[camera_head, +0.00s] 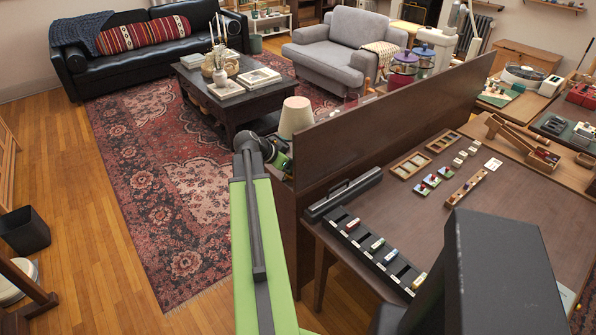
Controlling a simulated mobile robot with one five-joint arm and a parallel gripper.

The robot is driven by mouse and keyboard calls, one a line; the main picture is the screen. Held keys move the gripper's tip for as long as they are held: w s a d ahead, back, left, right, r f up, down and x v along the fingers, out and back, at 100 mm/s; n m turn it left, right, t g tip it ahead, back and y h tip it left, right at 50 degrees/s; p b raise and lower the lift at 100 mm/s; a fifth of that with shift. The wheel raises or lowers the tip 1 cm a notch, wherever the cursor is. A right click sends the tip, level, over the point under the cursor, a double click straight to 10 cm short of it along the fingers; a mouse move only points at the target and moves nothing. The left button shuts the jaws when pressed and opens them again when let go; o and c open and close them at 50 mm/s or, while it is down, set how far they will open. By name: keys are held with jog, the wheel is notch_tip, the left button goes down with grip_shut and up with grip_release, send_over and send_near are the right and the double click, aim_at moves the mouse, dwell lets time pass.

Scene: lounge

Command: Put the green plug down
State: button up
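My green arm reaches up from the bottom of the picture to a dark joint beside a lampshade. My gripper (279,157) seems to be just past that joint, small and partly hidden by the arm and the wooden partition. Its fingers cannot be made out. A small green patch shows there, but I cannot tell whether it is the green plug or whether it is held. Small green, red and white pieces (428,184) lie on the brown table (400,215), right of the partition. Which of them, if any, is the green plug is too small to tell.
A black slotted rack (352,238) with several small coloured pieces lies along the table's left edge, near a black case (343,194). The tall wooden partition (345,150) stands right of my arm. A cream lampshade (296,117) is close by. Bare tabletop lies mid-table.

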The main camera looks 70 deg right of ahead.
grip_shut()
dwell(0.3)
jog(key=shift+r, duration=0.1)
jog(key=shift+r+p, duration=0.7)
jog(key=shift+p, duration=0.15)
jog(key=shift+w+a+r, duration=0.1)
jog(key=shift+w+a, duration=0.1)
jog(key=shift+a, duration=0.1)
jog(key=w+a, duration=0.9)
jog(key=a, duration=0.5)
jog(key=shift+w+a, duration=0.2)
jog(key=shift+a, duration=0.2)
